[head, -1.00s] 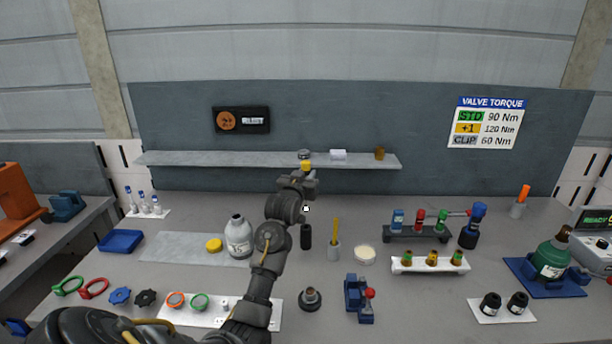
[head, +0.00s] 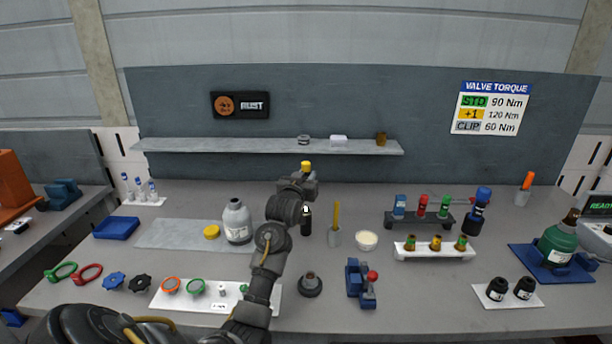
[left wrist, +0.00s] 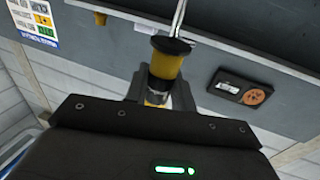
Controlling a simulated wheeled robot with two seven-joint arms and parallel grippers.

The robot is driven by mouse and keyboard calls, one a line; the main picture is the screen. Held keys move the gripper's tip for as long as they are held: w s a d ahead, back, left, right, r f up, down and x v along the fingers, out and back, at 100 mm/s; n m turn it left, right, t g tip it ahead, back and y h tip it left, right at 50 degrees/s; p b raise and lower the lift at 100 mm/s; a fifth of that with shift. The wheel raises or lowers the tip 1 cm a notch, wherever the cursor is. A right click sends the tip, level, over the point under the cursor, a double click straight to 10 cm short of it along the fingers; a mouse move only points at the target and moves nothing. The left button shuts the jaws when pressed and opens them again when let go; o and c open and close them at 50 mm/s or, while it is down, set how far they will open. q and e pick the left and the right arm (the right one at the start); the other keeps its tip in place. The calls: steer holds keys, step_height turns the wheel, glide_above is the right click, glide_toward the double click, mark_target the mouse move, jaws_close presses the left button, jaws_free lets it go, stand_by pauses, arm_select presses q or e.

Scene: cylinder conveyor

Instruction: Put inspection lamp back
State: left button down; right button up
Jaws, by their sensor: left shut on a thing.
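My left gripper (head: 304,180) is shut on a small yellow cylinder, which seems to be the inspection lamp (head: 306,165). It is held upright above the middle of the bench, in front of the shelf. In the left wrist view the lamp (left wrist: 166,66) shows a yellow body with a wider black end, between the fingers (left wrist: 155,92). The fingers hide its lower part. A black cylinder (head: 306,224) stands on the bench below the gripper, partly beside my arm; I cannot tell whether it is the lamp's holder. My right gripper is not in view.
The shelf (head: 220,146) carries several small items. A grey bottle (head: 237,222) stands left of my arm.

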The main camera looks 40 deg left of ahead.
arm_select(q)
steer(key=shift+s+p, duration=0.15)
steer(key=shift+p, duration=0.25)
stand_by(0.4)
step_height(320, 180, down, 9)
steer(key=b, duration=0.4)
stand_by(3.2)
steer(key=c, duration=1.1)
jaws_free()
steer(key=shift+r+p, duration=2.8)
steer(key=shift+r, duration=0.25)
steer(key=shift+r, duration=0.1)
